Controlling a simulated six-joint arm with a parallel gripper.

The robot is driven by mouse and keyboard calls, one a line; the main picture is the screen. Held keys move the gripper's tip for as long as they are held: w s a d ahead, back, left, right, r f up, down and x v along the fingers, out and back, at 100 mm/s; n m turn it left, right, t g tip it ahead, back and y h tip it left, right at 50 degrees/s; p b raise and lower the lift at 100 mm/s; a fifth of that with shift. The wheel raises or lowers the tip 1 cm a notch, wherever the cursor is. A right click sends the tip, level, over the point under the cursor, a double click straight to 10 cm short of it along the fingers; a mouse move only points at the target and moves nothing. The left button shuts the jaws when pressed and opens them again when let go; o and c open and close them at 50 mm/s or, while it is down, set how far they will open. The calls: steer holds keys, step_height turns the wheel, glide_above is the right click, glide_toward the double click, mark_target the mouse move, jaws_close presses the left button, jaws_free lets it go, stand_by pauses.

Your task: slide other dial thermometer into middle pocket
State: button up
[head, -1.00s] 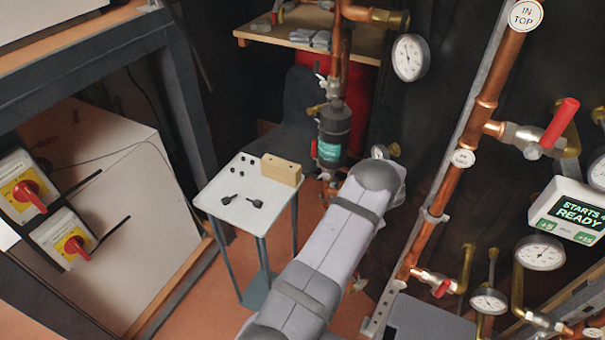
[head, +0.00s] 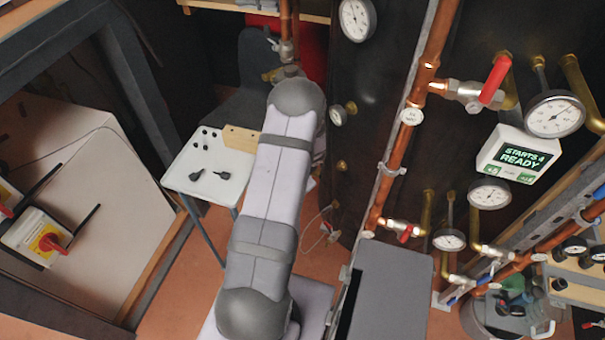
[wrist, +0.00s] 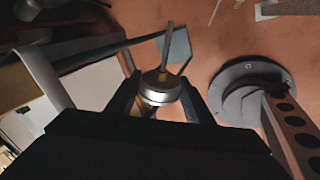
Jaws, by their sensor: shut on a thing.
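In the wrist view my gripper (wrist: 160,92) is shut on a dial thermometer (wrist: 161,88), with a round silver case and a thin stem pointing up the picture, away from the palm. In the head view my gripper and the held thermometer are hidden behind my arm. On the dark panel, a white dial thermometer (head: 357,18) sits high up. A smaller round dial (head: 337,115) on a brass fitting sits lower, seen partly from the side. A bare brass fitting (head: 342,166) is below that. I cannot tell for sure which fitting is the middle pocket.
A small white table (head: 190,166) holds a wooden block (head: 240,139) and several small black parts. A copper pipe (head: 400,150) runs right of the panel, with a red-handled valve (head: 494,80) and several gauges. A grey box (head: 385,290) stands below.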

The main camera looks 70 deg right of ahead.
steer(key=w+a+r+n+g+y+p, duration=0.1)
steer(key=w+a+r+n+y+p, duration=0.15)
steer(key=a+r+p, duration=0.9)
steer(key=w+d+r+m+p, duration=0.1)
steer(key=w+m, duration=0.1)
steer(key=w, duration=0.1)
steer(key=w+d+r+m+p, duration=0.1)
steer(key=w+m, duration=0.2)
steer(key=w, duration=0.1)
steer(key=w+d+r+m+h+p, duration=0.1)
steer(key=w+m, duration=0.2)
steer(key=shift+w+r, duration=0.2)
steer(key=shift+r, duration=0.2)
steer(key=w+d+r+m+p, duration=0.6)
steer(key=w+d+m, duration=0.1)
steer(key=w, duration=0.4)
steer(key=shift+w+d+h, duration=0.2)
steer(key=shift+w+h, duration=0.15)
steer(key=shift+h, duration=0.1)
steer(key=shift+f, duration=0.15)
steer(key=shift+f+b, duration=3.05)
steer(key=shift+f, duration=0.25)
steer(key=o, duration=1.1)
steer(key=shift+o, duration=0.2)
